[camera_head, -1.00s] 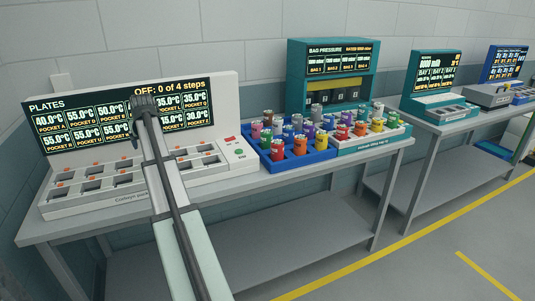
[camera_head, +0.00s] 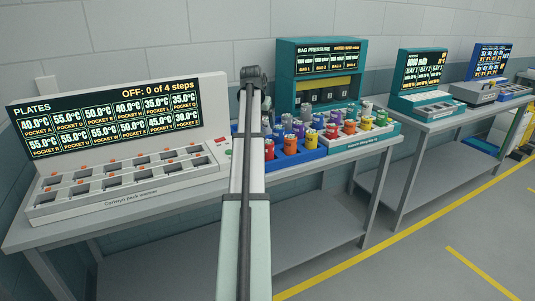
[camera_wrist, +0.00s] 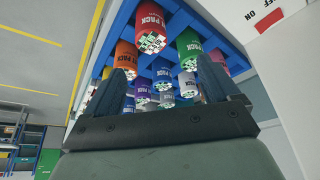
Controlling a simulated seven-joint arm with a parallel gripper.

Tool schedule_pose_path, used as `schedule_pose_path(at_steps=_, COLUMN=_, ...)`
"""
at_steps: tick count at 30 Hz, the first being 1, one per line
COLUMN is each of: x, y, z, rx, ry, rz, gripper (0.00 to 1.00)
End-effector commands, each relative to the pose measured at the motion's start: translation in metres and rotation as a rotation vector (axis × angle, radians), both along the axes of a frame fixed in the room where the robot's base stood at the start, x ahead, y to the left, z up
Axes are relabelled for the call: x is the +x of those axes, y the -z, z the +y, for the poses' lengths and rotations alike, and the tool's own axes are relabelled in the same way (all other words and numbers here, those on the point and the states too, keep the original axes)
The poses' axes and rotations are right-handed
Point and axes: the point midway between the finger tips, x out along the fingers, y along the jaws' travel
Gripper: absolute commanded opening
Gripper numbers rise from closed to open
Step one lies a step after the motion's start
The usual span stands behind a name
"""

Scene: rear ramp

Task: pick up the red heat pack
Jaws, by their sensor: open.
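A red heat pack (camera_wrist: 149,24) with white lettering stands in the blue tray, near the top of the wrist view. In the head view a red pack (camera_head: 290,144) stands at the blue tray's front, beside an orange one (camera_head: 311,139). Another red pack (camera_head: 331,131) stands farther right. In the wrist view my gripper (camera_wrist: 161,70) is open and empty, its dark fingers apart, with the red pack beyond the fingertips. Green (camera_wrist: 190,48), orange (camera_wrist: 127,57) and purple (camera_wrist: 142,93) packs are near it. In the head view my arm hides the tray's left part.
The blue tray (camera_head: 290,161) lies between the white pack warmer (camera_head: 120,192) and a pale tray (camera_head: 362,143) holding several packs. Behind stands the teal bag-pressure unit (camera_head: 286,75). Several packs crowd around the red ones. Open floor (camera_head: 420,255) lies at front right.

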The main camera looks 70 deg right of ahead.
Motion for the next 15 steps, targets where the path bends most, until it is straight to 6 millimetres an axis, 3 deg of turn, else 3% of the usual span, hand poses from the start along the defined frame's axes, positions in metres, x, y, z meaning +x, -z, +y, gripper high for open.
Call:
schedule_pose_path(at_steps=5, x=-0.011, y=0.007, z=-0.006, rx=0.005, ry=0.025, rz=0.001, gripper=0.89)
schedule_pose_path(at_steps=15, x=-0.011, y=0.058, z=-0.027, rx=0.006, ry=0.024, rz=0.001, gripper=0.89)
